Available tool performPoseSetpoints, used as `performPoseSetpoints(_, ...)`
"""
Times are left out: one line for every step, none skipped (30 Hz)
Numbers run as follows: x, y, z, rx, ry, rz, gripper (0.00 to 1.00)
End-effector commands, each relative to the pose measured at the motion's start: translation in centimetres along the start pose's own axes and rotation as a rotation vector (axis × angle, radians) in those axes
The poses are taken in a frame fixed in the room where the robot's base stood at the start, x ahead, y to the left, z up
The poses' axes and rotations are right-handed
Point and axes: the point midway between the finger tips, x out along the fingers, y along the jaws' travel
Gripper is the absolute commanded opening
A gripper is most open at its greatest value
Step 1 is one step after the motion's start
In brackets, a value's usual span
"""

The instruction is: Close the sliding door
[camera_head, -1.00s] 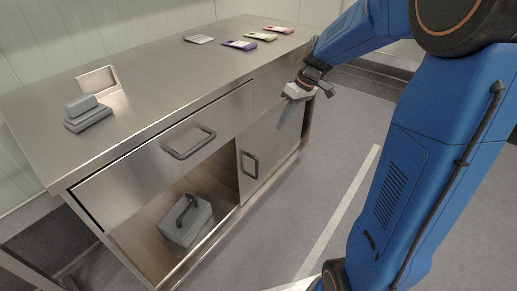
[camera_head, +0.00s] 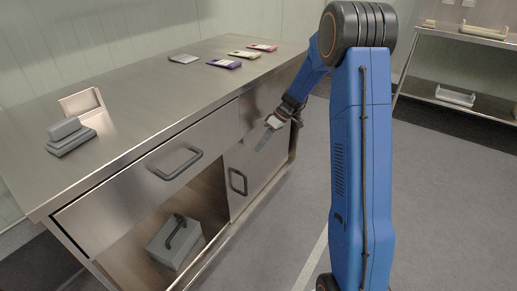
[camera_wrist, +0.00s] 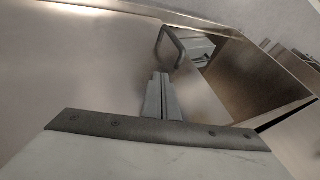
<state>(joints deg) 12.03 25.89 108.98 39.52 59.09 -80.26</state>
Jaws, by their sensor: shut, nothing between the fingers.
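The sliding door (camera_head: 262,164) is a steel panel in the lower right part of the cabinet front. It stands to the right, leaving the left lower compartment (camera_head: 208,190) open. Its dark bar handle (camera_head: 238,182) is near its left edge; the handle also shows in the wrist view (camera_wrist: 171,46). My gripper (camera_head: 262,146) is shut and empty, in front of the door, above and right of the handle. In the wrist view my gripper's fingers (camera_wrist: 160,82) point toward the handle and are apart from it in the picture. Whether they touch the door panel, I cannot tell.
A grey box with a handle (camera_head: 167,247) stands inside the open compartment. A drawer with its own handle (camera_head: 175,163) is above it. The steel countertop (camera_head: 160,92) carries small packets and a grey block. The floor right of the cabinet is clear; a shelf (camera_head: 468,38) stands at the back right.

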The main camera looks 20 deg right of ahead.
Motion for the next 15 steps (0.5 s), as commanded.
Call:
performPoseSetpoints(1.0,-0.1,0.0,0.001,-0.002,-0.003,0.0)
performPoseSetpoints(1.5,-0.1,0.0,0.001,-0.002,-0.004,0.0)
performPoseSetpoints(2.2,0.0,0.0,0.002,-0.001,-0.003,0.0)
performPoseSetpoints(2.7,0.0,0.1,0.002,-0.002,-0.003,0.0)
performPoseSetpoints(3.3,-0.1,0.1,0.001,-0.002,-0.003,0.0)
performPoseSetpoints(4.0,-0.1,0.0,0.0,-0.002,-0.003,0.0)
performPoseSetpoints(4.5,-0.1,0.0,0.001,-0.002,-0.002,0.0)
performPoseSetpoints(5.0,-0.1,0.0,0.002,-0.002,-0.003,0.0)
performPoseSetpoints(5.8,-0.1,0.1,0.002,-0.002,-0.003,0.0)
performPoseSetpoints(6.3,-0.1,0.1,0.002,-0.002,-0.003,0.0)
performPoseSetpoints(6.8,0.0,0.1,0.002,-0.002,-0.002,0.0)
performPoseSetpoints(7.4,-0.1,0.0,0.001,-0.002,-0.003,0.0)
performPoseSetpoints(7.9,-0.1,0.0,0.001,-0.002,-0.002,0.0)
performPoseSetpoints(8.1,-0.5,0.0,0.0,-0.001,-0.001,0.0)
performPoseSetpoints(8.4,-1.1,0.1,0.0,-0.001,-0.001,0.0)
